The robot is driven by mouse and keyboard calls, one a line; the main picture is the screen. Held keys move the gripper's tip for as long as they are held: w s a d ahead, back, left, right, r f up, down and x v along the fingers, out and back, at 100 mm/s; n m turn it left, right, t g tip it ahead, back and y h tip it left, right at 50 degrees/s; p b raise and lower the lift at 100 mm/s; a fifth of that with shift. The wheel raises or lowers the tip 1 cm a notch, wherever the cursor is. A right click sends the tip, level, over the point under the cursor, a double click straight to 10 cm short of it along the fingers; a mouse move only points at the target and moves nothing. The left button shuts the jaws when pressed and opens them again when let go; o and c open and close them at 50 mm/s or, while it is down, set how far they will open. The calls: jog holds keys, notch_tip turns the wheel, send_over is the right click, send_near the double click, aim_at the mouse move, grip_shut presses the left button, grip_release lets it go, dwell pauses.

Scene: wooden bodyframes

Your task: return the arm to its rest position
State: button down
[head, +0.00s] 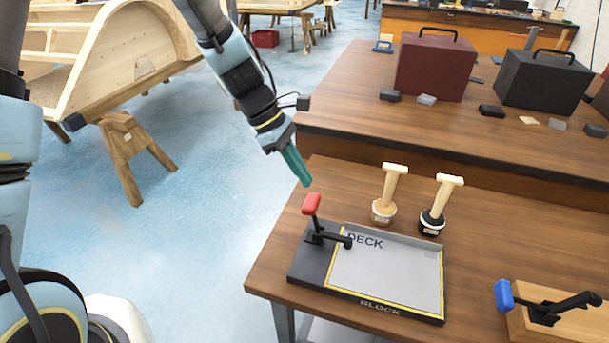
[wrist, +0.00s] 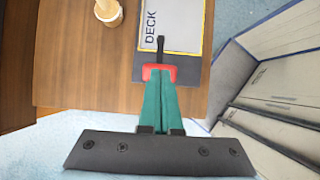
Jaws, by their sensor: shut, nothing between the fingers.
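My gripper (head: 304,181) has long green fingers and hangs from my arm in the upper middle of the head view. Its fingers are together with nothing between them. In the wrist view my gripper (wrist: 161,76) points towards the red-handled clamp (wrist: 168,68), and its fingertips overlap the red handle in the picture. In the head view the fingertips are just above the clamp's red handle (head: 312,204), with a small visible gap. The clamp stands on the left part of a dark board (head: 312,265) marked DECK and BLOCK.
Two wooden-handled tools, one pale-based (head: 384,205) and one black-based (head: 434,219), stand behind the board. A blue-handled clamp (head: 504,295) on a wooden block is at right. A maroon case (head: 436,68) and a black case (head: 543,82) stand on the bench behind.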

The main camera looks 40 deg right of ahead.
jog(key=w+a+r+m+t+b, duration=0.1)
jog(key=w+a+m+t, duration=0.1)
jog(key=w+a, duration=0.45)
jog(key=w+a+r+m+t+b, duration=0.15)
jog(key=w+a, duration=0.25)
jog(key=a, duration=0.6)
jog(key=w+a+m+t+y+b, duration=0.1)
jog(key=a+m+t+y+b, duration=0.2)
jog(key=a, duration=1.8)
jog(key=shift+w+a+m, duration=0.25)
jog(key=shift+a+m, duration=0.15)
jog(key=shift+m, duration=0.25)
